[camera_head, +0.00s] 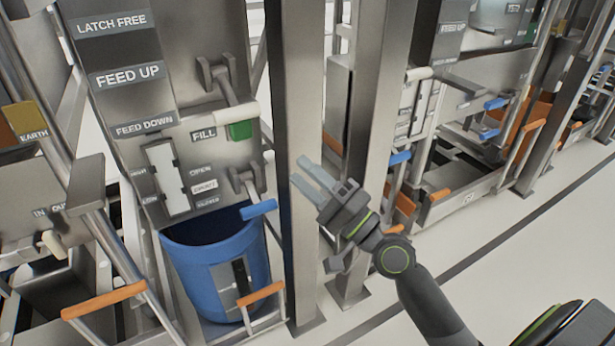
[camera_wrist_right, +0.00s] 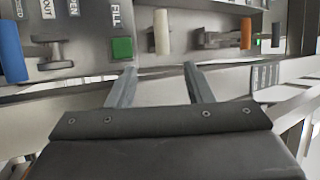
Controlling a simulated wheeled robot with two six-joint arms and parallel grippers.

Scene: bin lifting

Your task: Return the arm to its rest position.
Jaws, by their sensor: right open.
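My right gripper (camera_head: 318,176) is open and empty, in front of the steel posts to the right of the blue bin. In the right wrist view its two fingers (camera_wrist_right: 158,85) stand apart with nothing between them. My left gripper is not in view. The blue bin (camera_head: 216,270) stands under the control panel at the lower left, apart from the gripper.
The steel panel (camera_head: 180,75) carries labels, a green block (camera_head: 240,130) and a blue-handled lever (camera_head: 258,208). Steel posts (camera_head: 376,110) stand close behind the gripper. An orange handle (camera_head: 261,293) is by the bin. Open floor (camera_head: 490,260) lies at the right.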

